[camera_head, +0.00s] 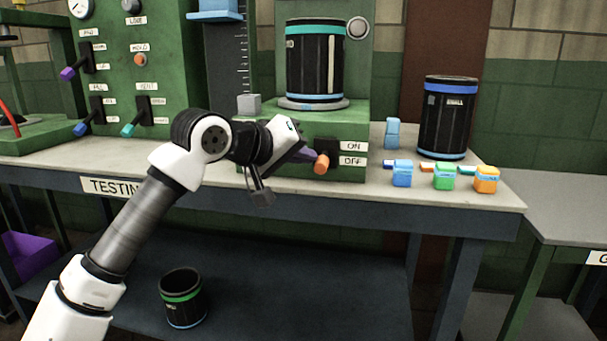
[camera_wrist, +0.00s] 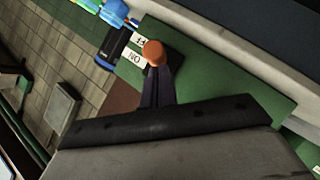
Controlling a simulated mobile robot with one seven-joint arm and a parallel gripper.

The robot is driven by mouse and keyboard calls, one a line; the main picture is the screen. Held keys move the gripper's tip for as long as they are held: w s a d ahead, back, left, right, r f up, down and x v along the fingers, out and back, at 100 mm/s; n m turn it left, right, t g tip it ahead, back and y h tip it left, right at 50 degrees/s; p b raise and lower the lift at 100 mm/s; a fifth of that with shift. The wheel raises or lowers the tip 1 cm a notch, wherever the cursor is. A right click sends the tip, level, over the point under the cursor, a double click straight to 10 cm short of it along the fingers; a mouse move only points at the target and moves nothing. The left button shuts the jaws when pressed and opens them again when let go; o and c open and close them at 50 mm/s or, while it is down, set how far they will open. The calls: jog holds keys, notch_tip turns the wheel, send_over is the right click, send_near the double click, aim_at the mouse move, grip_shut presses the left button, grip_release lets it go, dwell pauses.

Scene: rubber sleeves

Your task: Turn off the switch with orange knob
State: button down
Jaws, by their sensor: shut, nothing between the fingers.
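The orange knob (camera_head: 321,163) is the end of a switch lever on the front of the green machine base. The white ON label (camera_head: 354,146) and OFF label (camera_head: 352,160) are right of it. The knob's end is near the height of OFF, but I cannot tell the lever's exact position. My gripper (camera_head: 306,154) is shut and empty, its tips just left of the knob. In the wrist view the dark fingertips (camera_wrist: 157,85) end right at the orange knob (camera_wrist: 153,52) and hide part of its lever; I cannot tell whether they touch.
A black canister (camera_head: 313,70) stands on the machine. Another canister (camera_head: 447,118) and small blue, green and orange blocks (camera_head: 444,177) are on the table to the right. A green panel (camera_head: 140,70) with several other coloured levers is at left. Space in front of the table is open.

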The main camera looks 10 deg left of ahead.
jog(key=shift+f+t, duration=0.15)
jog(key=shift+t, duration=0.25)
jog(key=shift+r+p, duration=0.35)
jog(key=shift+r, duration=0.45)
